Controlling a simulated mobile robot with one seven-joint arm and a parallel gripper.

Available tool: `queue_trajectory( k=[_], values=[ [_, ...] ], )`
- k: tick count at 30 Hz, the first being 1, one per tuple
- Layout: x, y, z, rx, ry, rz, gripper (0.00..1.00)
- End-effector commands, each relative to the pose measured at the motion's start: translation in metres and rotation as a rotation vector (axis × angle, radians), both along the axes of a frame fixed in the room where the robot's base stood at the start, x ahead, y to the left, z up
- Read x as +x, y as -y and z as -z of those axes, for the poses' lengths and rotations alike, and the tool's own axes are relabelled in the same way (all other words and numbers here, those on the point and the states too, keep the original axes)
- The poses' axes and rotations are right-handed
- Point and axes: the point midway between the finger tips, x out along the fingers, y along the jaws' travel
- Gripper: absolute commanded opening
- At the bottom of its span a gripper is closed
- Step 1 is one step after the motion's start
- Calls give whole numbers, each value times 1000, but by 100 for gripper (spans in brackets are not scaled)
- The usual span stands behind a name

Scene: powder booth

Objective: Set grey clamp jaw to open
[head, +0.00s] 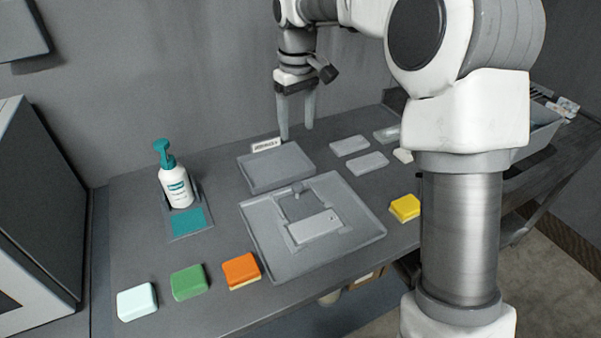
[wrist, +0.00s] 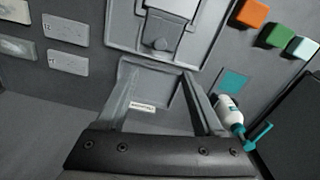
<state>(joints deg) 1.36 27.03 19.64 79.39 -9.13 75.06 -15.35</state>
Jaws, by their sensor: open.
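The grey clamp (head: 288,238) sits in a shallow grey tray (head: 262,262) on the bench. A pale flat plate (head: 315,225) lies in it, and a small knob or handle (head: 297,188) stands at its back edge. The knob also shows near the top of the wrist view (wrist: 160,38). I cannot tell clearly which part is the jaw or how far it is open. My gripper (head: 297,131) points down above the back of the bench, behind the clamp and apart from it. Its two fingers are apart with nothing between them, as the wrist view also shows (wrist: 158,72).
A grey box (head: 275,166) with a white label (head: 266,146) stands behind the clamp tray. Flat grey plates (head: 350,145) lie to its right. A pump bottle (head: 176,184) stands left.

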Motion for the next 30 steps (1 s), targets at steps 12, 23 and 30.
queue_trajectory(
  k=[12,23,30],
  values=[
    [-1,1,68,-1,-7,0,69],
    [-1,0,143,0,-5,0,69],
    [0,0,169,0,-1,0,69]
  ],
)
